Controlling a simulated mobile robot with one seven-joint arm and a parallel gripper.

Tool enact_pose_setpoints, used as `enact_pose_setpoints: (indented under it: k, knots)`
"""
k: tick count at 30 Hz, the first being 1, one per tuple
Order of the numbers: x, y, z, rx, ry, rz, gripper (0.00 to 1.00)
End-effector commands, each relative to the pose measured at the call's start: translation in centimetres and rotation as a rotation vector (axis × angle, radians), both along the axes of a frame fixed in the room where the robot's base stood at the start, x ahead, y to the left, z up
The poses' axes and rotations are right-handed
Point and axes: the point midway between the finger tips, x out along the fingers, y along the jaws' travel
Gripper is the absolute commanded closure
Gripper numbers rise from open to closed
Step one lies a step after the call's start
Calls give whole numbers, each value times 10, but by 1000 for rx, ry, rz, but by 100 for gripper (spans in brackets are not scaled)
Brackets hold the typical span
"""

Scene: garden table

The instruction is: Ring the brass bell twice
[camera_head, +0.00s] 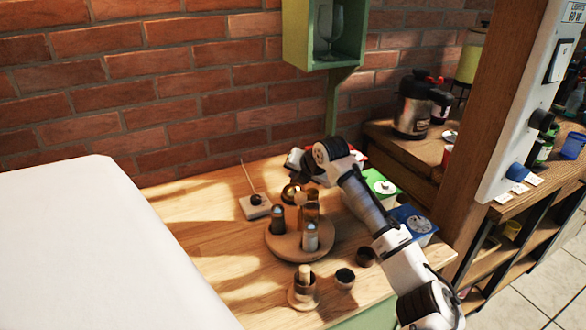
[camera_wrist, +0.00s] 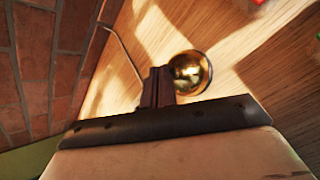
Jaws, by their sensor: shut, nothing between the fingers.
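The brass bell (camera_wrist: 190,72) shows in the wrist view as a shiny, rounded gold shape just right of the fingers of my gripper (camera_wrist: 158,86). The fingers are shut together with nothing between them. They overlap the bell's left edge in this view; I cannot tell whether they touch it. In the head view, a small brass rounded thing (camera_head: 291,192), which looks like the bell, is at the back of the round wooden tray (camera_head: 275,246), just below my gripper's end. My arm hides part of that area, and the fingertips are not clear there.
Shakers (camera_head: 311,237) and brown containers stand on the tray. Left of it is a pale block (camera_head: 254,207) with a thin rod and dark ball. Green (camera_head: 384,186) and blue (camera_head: 413,221) boxes are on the right.

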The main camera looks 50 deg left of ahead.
Motion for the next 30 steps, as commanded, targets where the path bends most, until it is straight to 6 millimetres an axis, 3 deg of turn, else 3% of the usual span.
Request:
enact_pose_setpoints:
  k: [11,30]
  knots:
    - [0,0,-2,-1,1,1,100]
    - [0,0,11,0,0,0,100]
